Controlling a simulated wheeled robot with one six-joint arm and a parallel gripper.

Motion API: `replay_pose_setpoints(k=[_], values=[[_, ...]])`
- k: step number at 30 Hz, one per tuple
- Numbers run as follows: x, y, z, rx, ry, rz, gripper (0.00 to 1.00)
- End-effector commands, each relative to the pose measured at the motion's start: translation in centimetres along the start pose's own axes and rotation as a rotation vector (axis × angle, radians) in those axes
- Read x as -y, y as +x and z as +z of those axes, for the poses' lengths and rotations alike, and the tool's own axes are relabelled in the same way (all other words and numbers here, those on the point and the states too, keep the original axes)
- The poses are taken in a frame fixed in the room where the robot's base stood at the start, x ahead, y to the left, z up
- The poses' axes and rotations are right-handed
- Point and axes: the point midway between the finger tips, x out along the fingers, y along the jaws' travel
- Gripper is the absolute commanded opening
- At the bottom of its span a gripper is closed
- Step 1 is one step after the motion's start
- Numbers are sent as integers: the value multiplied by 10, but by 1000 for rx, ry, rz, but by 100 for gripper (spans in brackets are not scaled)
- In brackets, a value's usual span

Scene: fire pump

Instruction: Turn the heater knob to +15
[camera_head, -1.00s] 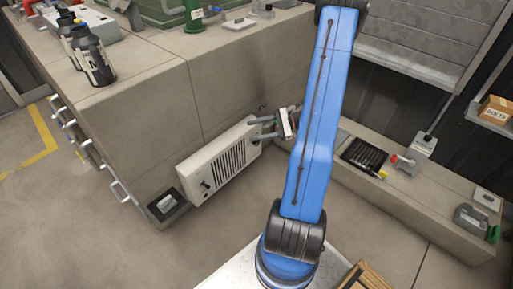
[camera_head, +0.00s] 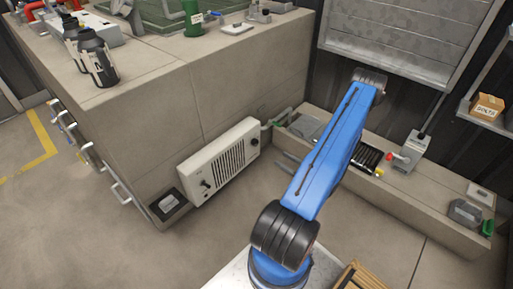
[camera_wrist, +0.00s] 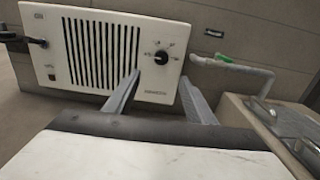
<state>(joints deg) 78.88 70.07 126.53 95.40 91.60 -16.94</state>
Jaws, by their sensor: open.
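The white heater (camera_head: 222,160) is mounted low on the concrete wall, with a black slatted grille. Its black round knob (camera_wrist: 161,57) shows right of the grille in the wrist view, with small dial marks around it that are too small to read. My gripper (camera_wrist: 161,77) is open and empty, with its two grey fingers pointing toward the heater. The knob appears between and just beyond the fingertips, apart from them. In the head view, the fingers of my gripper (camera_head: 279,162) show to the right of the heater, and the blue arm hides the rest.
A low concrete ledge (camera_head: 400,195) with a black tray and a grey box with a red handle (camera_head: 408,152) lies to the right. Open floor lies in front of the heater.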

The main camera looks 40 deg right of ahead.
Motion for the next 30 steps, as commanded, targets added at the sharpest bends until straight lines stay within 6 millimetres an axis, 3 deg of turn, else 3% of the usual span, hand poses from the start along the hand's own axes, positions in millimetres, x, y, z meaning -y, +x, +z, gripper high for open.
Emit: replay_pose_setpoints(k=[8,30], values=[[2,9,-5,0,7,-16,50],[3,117,-5,0,6,-14,50]])
